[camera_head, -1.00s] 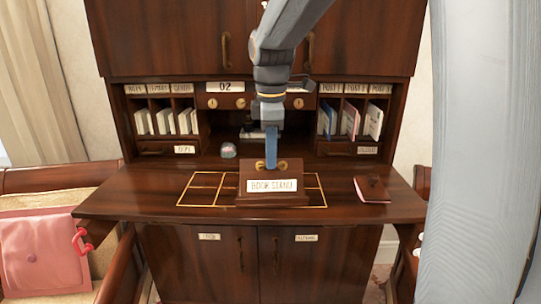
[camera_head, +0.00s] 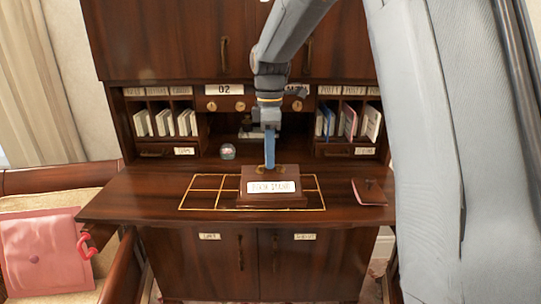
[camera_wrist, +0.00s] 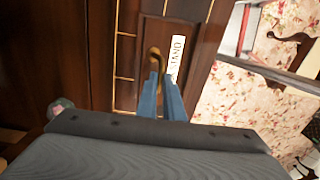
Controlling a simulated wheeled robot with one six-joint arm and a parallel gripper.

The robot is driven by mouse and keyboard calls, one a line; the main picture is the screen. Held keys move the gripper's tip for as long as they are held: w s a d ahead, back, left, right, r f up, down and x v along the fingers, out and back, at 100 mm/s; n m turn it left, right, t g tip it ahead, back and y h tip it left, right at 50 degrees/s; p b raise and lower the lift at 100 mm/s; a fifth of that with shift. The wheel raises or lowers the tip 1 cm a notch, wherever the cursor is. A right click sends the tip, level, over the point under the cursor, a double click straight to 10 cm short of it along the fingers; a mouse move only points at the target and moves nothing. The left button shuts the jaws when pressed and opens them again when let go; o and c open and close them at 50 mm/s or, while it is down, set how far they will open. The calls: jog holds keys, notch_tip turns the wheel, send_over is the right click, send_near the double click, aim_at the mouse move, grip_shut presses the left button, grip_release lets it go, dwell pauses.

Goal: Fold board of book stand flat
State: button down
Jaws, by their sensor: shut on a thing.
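The book stand (camera_head: 272,203) is a dark wooden stand on the desk top, inside a gold-lined grid. Its board (camera_head: 250,183) carries a white label reading BOOK STAND and leans back from the front edge. A brass handle (camera_wrist: 156,58) on the board shows in the wrist view. My gripper (camera_head: 269,165) comes down from above with its blue fingers at the board's top edge. In the wrist view, my gripper (camera_wrist: 160,82) is shut on the brass handle. The label (camera_wrist: 177,60) shows partly beside it.
A small reddish-brown book (camera_head: 369,191) lies on the desk to the right. A small round jar (camera_head: 227,151) stands at the back left. Cubbies with books line the back. Bare desk top (camera_head: 140,193) lies left of the grid.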

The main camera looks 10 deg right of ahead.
aim_at(270, 172)
jog(key=shift+w+d+f, duration=0.1)
jog(key=shift+w+f, duration=0.1)
jog(key=shift+w, duration=0.1)
dwell(0.4)
jog(key=c, duration=1.9)
grip_release()
notch_tip(270, 172, up, 8)
jog(key=b, duration=0.2)
jog(key=shift+w, duration=0.2)
jog(key=shift+f, duration=0.1)
